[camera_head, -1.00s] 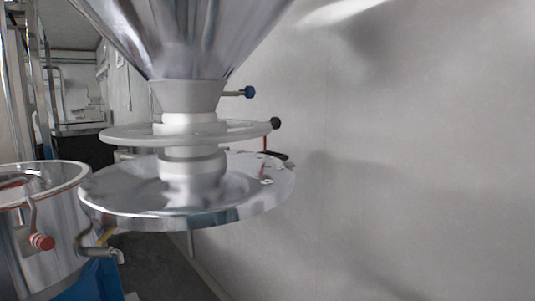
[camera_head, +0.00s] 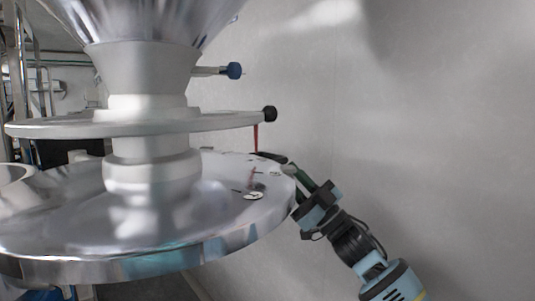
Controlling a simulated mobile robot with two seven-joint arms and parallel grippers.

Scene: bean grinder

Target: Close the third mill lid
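A mill fills the left half of the head view. Its metal hopper (camera_head: 150,18) narrows to a grey neck. A flat white ring (camera_head: 215,126) with a black knob (camera_head: 269,114) surrounds the neck. Below is a wide polished round plate (camera_head: 120,262), which looks like the mill's top or lid; whether it is closed is unclear. A thin red rod (camera_head: 255,138) hangs under the knob, above a black handle-like part (camera_head: 270,157) at the plate's far right edge. My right gripper (camera_head: 291,171) is at that edge, near the black part; its fingers are too small to read. My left gripper is out of view.
A plain light wall (camera_head: 430,120) stands behind and to the right. Part of another round metal vessel (camera_head: 15,175) shows at the left edge.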

